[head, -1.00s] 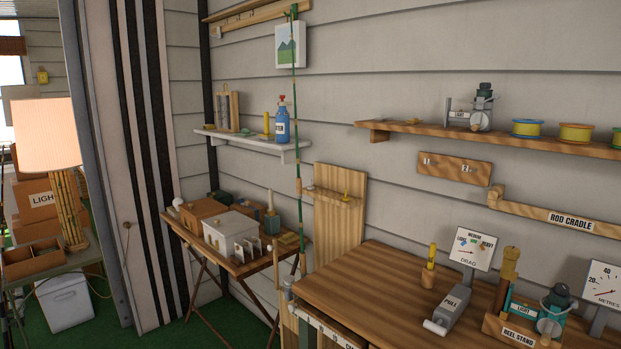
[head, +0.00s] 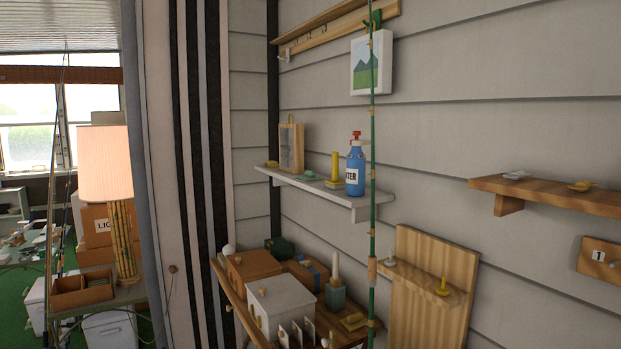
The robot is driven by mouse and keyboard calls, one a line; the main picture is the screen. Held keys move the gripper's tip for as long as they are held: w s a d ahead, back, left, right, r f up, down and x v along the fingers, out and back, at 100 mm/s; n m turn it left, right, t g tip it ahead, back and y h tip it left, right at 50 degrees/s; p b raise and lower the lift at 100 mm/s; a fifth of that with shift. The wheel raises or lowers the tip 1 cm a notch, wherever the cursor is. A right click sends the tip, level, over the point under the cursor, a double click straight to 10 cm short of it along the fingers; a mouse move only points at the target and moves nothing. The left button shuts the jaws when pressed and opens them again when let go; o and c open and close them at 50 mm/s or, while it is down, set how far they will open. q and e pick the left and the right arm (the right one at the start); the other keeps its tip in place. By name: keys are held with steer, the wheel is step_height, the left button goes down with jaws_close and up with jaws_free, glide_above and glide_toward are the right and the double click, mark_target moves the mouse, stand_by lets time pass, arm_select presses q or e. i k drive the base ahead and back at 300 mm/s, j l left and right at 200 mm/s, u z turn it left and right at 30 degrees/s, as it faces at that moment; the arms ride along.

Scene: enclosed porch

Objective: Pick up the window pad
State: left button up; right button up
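I cannot pick out a window pad for sure in the head view. Bright windows (head: 28,118) show at the far left, with a cluttered surface below them where small items are too small to tell apart. Small flat pieces, one green (head: 306,174) and one yellow (head: 273,164), lie on the white wall shelf (head: 318,192), but I cannot tell what they are. Neither of my grippers is in view.
A striped curtain (head: 160,120) stands between the lamp (head: 104,165) and the wall shelf. A thin green pole (head: 372,220) stands in front. A small table below holds a white box (head: 284,303).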

mark_target(309, 177)
steer(key=i+j+z, duration=0.1)
steer(key=z, duration=0.5)
steer(key=i+j+z, duration=0.4)
steer(key=j, duration=0.2)
steer(key=j+z, duration=0.2)
steer(key=j, duration=0.15)
steer(key=i+j+z, duration=0.2)
steer(key=j, duration=0.15)
steer(key=k, duration=0.1)
